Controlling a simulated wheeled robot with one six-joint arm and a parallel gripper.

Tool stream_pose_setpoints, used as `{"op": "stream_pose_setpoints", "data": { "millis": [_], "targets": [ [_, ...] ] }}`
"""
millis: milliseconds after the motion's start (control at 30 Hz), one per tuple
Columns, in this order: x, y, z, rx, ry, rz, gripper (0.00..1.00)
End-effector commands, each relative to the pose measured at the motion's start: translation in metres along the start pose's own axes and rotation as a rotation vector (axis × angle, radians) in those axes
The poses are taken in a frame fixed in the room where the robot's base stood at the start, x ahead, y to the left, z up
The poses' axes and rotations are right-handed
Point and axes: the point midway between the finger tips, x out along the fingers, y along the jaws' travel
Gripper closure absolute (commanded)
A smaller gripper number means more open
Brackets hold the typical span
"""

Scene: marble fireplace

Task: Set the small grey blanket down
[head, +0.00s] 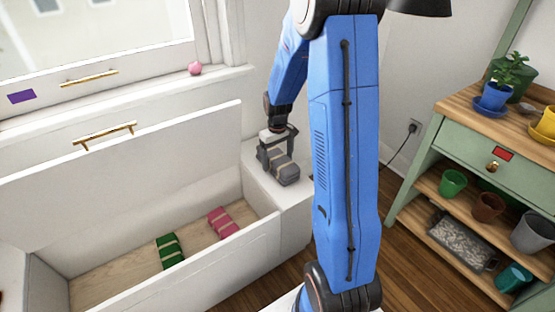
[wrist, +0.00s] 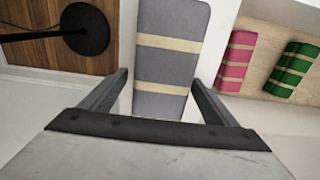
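The small grey blanket (head: 285,173) is a folded bundle with two cream bands. It appears to rest on the white bench top beside the open compartment. In the wrist view the blanket (wrist: 170,60) lies between and beyond my two fingers. My gripper (head: 277,150) is above it, pointing down, with a finger on either side. In the wrist view my gripper (wrist: 159,78) shows a narrow white gap between the left finger and the blanket. The blanket's underside is hidden.
The open white bench box (head: 200,265) holds a green bundle (head: 170,252) and a pink bundle (head: 222,222) on its wooden floor. Its raised lid (head: 120,175) stands at the back. A green shelf unit (head: 455,150) with pots is at the right. A pink ornament (head: 195,68) sits on the sill.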

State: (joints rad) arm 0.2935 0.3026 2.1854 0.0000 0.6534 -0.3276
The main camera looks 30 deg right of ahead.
Motion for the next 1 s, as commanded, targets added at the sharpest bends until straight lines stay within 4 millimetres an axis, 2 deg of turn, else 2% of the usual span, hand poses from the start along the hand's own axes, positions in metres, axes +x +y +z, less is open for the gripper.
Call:
{"op": "stream_pose_setpoints", "data": {
  "millis": [300, 467, 800, 1000],
  "targets": [
    [-0.001, 0.0, 0.0, 0.0, 0.001, 0.0, 0.15],
    [-0.013, 0.0, -0.001, 0.0, 0.002, 0.001, 0.15],
    [-0.075, 0.0, -0.001, 0.0, 0.004, 0.001, 0.15],
    [-0.106, 0.0, 0.0, 0.0, 0.003, 0.001, 0.15]
  ]
}}
